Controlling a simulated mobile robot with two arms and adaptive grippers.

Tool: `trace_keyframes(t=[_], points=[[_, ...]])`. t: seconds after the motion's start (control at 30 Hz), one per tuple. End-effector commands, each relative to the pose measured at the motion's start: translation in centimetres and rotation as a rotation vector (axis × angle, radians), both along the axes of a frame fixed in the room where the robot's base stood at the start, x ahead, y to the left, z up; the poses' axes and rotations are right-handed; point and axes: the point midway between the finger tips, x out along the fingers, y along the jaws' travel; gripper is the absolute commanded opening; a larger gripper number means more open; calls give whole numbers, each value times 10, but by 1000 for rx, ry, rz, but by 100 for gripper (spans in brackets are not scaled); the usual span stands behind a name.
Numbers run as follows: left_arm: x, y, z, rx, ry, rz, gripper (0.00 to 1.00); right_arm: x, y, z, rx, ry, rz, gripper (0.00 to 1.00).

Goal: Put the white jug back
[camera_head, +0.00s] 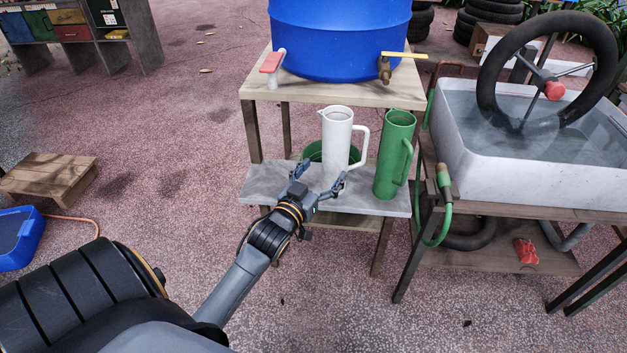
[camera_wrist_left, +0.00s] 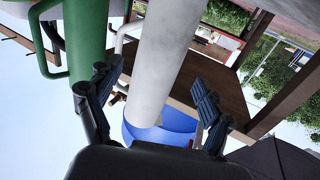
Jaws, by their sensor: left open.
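The white jug (camera_head: 337,139) stands upright on the grey lower shelf (camera_head: 372,201) of the wooden stand, its handle to the right. My left gripper (camera_head: 318,180) is in front of the jug, low near its base, with its fingers spread open. In the left wrist view the white jug (camera_wrist_left: 168,60) shows between the two open fingers (camera_wrist_left: 152,95); I cannot tell whether they touch it. That view appears upside down. The green jug (camera_head: 394,155) stands just right of the white jug, also upright. My right gripper is not in view.
A blue barrel (camera_head: 340,38) with two taps sits on the stand's top board (camera_head: 335,93), above the jugs. A green bowl (camera_head: 313,152) is partly hidden behind the white jug. A water-filled basin (camera_head: 520,185) stands at the right.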

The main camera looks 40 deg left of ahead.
Motion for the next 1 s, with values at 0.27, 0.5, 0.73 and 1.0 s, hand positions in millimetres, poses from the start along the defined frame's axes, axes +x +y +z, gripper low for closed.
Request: trace_keyframes(t=[0.27, 0.5, 0.73, 1.0], points=[[-43, -7, 0, 0, 2, 0, 80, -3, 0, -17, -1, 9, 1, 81], [-61, -32, -69, -20, 232, -17, 80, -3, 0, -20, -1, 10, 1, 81], [-150, -108, -226, -16, 857, -126, 80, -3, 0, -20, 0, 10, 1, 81], [-257, -161, -296, 31, 1301, -259, 80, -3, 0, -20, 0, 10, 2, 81]])
